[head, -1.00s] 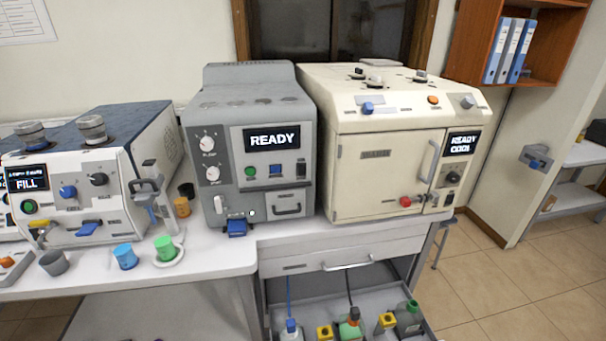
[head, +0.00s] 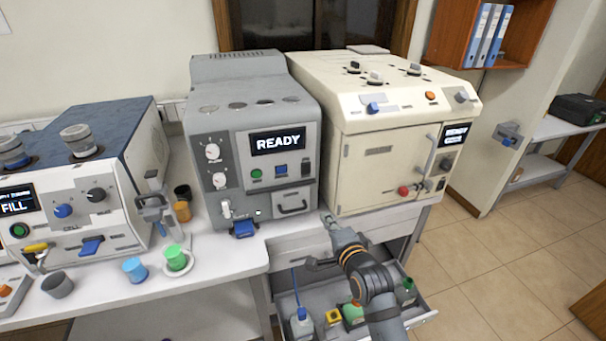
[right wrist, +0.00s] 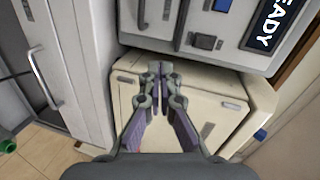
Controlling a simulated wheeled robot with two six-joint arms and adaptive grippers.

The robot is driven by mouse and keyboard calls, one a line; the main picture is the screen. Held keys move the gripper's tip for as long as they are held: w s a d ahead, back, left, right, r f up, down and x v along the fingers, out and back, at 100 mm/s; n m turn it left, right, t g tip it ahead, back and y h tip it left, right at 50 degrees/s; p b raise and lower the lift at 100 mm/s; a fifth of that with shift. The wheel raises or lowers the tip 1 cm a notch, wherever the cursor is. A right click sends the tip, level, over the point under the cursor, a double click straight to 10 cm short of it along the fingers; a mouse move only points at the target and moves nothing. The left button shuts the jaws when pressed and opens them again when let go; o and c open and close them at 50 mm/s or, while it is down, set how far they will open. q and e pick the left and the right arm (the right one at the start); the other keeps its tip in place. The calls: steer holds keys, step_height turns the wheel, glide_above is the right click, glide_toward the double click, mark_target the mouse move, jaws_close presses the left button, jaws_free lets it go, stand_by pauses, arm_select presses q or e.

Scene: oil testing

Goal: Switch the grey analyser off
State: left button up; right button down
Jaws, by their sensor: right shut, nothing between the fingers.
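The grey analyser (head: 228,135) stands on the bench at mid-left of the head view. Its display (head: 277,141) is lit and reads READY. Below the display are a green button (head: 256,174), a blue button (head: 281,170) and a black switch (head: 305,168). In the right wrist view, turned sideways, the black switch (right wrist: 205,42) and display (right wrist: 272,22) show at upper right. My right gripper (head: 327,218) is shut and empty, low in front of the gap between the analyser and the cream machine. Its fingertips (right wrist: 160,72) show apart from the switch. My left gripper is out of view.
A cream machine (head: 383,165) stands right beside the analyser. A white and blue machine (head: 90,190) is at the left, with blue (head: 135,269) and green (head: 177,257) cups in front. An open drawer (head: 415,312) with bottles lies below my right arm.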

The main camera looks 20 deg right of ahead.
step_height(320, 180, up, 6)
steer(key=m+t, duration=0.1)
steer(key=shift+s+a+r, duration=0.15)
steer(key=shift+s+r, duration=0.1)
steer(key=shift+s, duration=0.1)
steer(key=shift+w, duration=0.1)
steer(key=p, duration=0.4)
glide_toward(307, 172)
steer(key=w, duration=0.6)
steer(key=shift+a+f, duration=0.1)
steer(key=shift+f, duration=0.3)
steer(key=shift+w+f, duration=0.15)
steer(key=shift+w, duration=0.25)
